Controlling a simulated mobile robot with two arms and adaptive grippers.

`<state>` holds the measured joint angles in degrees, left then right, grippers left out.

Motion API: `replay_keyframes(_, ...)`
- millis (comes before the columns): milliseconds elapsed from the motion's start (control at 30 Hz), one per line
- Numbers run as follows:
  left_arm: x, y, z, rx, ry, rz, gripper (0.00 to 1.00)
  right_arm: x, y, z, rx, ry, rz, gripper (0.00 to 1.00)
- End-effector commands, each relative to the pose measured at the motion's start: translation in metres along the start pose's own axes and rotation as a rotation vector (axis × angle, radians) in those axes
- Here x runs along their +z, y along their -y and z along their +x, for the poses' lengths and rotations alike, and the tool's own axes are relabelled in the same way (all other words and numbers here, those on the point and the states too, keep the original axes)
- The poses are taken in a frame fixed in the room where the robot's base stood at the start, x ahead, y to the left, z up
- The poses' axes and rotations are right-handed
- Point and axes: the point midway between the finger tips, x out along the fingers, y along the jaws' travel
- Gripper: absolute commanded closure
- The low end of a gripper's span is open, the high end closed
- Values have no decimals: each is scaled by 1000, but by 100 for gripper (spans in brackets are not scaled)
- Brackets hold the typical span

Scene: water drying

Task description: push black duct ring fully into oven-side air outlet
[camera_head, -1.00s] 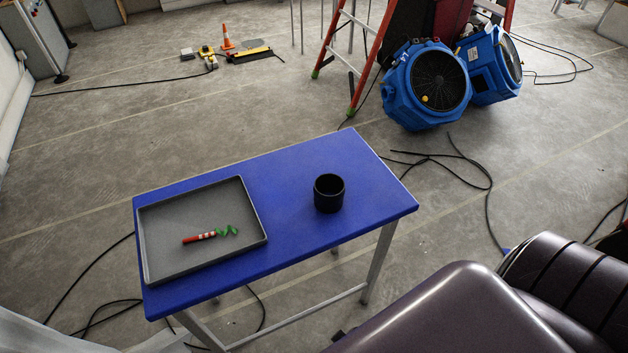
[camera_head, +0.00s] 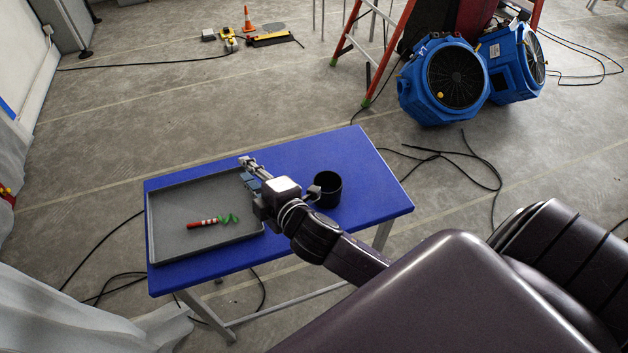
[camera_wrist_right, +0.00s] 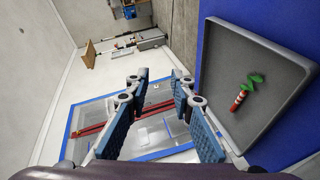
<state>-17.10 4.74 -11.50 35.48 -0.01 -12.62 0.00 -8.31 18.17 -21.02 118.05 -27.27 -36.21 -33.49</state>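The black duct ring (camera_head: 327,190) stands upright, like a short open cup, on the blue table's right half in the head view. My right gripper (camera_head: 247,170) is above the table, left of the ring, over the grey tray's right edge. Its arm comes in from the lower right and passes just in front of the ring. In the right wrist view the gripper's blue-padded fingers (camera_wrist_right: 160,82) are apart with nothing between them. I cannot identify the oven-side air outlet in either view. My left gripper is not in view.
The grey tray (camera_head: 157,232) on the blue table (camera_head: 366,160) holds a red-and-white stick and a green coil. Blue fans (camera_head: 442,85) and a ladder stand behind. Black cables cross the floor. The right wrist view shows a blue-taped panel (camera_wrist_right: 75,120) with red bars.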

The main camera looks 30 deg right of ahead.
Motion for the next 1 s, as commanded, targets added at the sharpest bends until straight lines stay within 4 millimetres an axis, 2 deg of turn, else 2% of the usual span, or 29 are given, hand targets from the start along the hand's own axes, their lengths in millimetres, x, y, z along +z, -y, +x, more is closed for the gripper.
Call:
replay_keyframes(33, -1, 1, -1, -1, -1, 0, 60, -27, -36, 10, 112, -89, -178, 78)
replay_keyframes(100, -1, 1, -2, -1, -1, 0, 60, -71, -76, 13, 275, -211, -449, 78)
replay_keyframes(200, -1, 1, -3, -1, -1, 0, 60, -133, -109, 3, 509, -367, -846, 78)
replay_keyframes(267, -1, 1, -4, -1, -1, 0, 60, -167, -116, -8, 650, -454, -1086, 78)
replay_keyframes(300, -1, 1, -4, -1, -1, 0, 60, -185, -114, -16, 742, -510, -1247, 78)
replay_keyframes(400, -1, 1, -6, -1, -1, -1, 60, -217, -92, -36, 969, -650, -1650, 78)
replay_keyframes(467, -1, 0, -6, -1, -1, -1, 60, -222, -71, -44, 1098, -741, -1887, 78)
replay_keyframes(567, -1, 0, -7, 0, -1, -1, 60, -205, -29, -49, 1297, -914, -2269, 78)
replay_keyframes(633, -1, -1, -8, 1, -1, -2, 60, -174, -1, -47, 1417, -1069, -2517, 78)
replay_keyframes(667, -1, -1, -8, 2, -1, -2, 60, -156, 8, -45, -1404, 1098, 2507, 78)
replay_keyframes(767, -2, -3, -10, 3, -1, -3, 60, -79, 28, -35, -1168, 1087, 2143, 78)
replay_keyframes(800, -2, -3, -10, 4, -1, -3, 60, -43, 30, -32, -1082, 1097, 2005, 78)
replay_keyframes(900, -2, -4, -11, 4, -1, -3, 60, 35, 20, -29, -914, 1143, 1731, 78)
replay_keyframes(1000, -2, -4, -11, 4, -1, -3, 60, 94, 3, -33, -801, 1196, 1539, 78)
